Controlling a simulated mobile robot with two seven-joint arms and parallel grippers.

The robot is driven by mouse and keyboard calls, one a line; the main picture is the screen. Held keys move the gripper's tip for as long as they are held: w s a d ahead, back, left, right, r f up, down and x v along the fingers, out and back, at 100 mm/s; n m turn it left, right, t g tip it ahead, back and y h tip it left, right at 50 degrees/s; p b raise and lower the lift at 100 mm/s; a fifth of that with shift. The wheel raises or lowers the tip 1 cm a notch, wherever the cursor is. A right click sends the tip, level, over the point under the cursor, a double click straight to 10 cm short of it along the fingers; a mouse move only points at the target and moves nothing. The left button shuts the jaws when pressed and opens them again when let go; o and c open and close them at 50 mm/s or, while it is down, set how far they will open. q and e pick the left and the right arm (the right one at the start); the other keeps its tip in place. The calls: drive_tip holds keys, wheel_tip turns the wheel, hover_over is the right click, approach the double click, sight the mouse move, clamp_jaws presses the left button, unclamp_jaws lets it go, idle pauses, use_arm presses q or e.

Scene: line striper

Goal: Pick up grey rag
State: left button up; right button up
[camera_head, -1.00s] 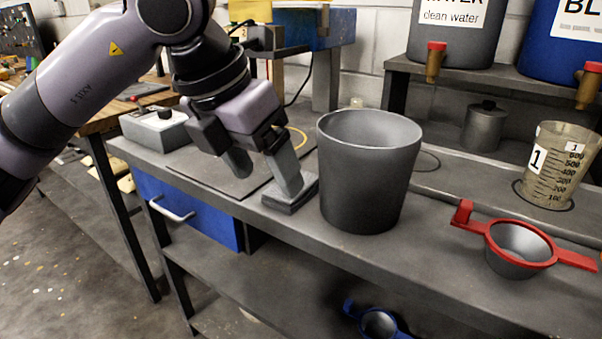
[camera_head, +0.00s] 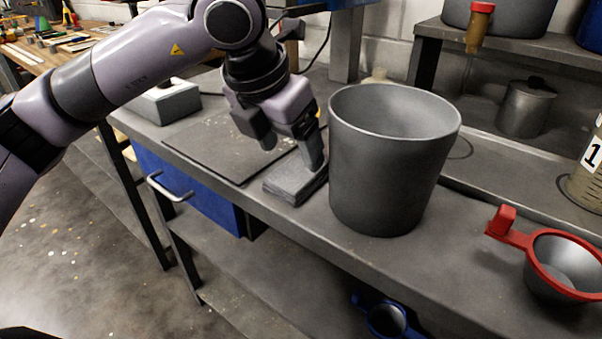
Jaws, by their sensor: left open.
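The grey rag (camera_head: 289,184) lies folded flat on the bench, just left of a grey bucket. My left gripper (camera_head: 292,154) is open above and behind the rag, pointing down. Its right finger is over or beside the rag's far right part, close to the bucket; I cannot tell whether it touches. Its left finger hangs above the dark mat, apart from the rag. My right gripper is not in view.
The large grey bucket (camera_head: 388,165) stands close to the rag's right side. A dark mat (camera_head: 208,148) lies to its left. A red-handled strainer (camera_head: 552,262) is at right, a grey box (camera_head: 165,101) at back left. A blue drawer (camera_head: 190,190) hangs below the bench.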

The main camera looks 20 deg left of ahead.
sight(302, 167)
use_arm(q)
drive_tip(key=x, duration=0.4)
drive_tip(key=shift+w+d+f, duration=0.15)
drive_tip(key=shift+w+f, duration=0.05)
drive_tip(key=shift+f, duration=0.1)
drive_tip(key=c, duration=0.7)
drive_tip(key=shift+r, duration=0.15)
drive_tip(key=shift+r, duration=0.25)
wheel_tip(302, 167, up, 3)
drive_tip(key=shift+s+f, duration=0.1)
drive_tip(key=s+a, duration=0.2)
drive_tip(key=s, duration=0.3)
drive_tip(key=s+a+b, duration=0.1)
drive_tip(key=s+a, duration=0.1)
drive_tip(key=s, duration=0.4)
drive_tip(key=s+a, duration=0.2)
drive_tip(key=s, duration=0.3)
drive_tip(key=shift+s+a+b, duration=0.1)
drive_tip(key=shift+s+b, duration=0.25)
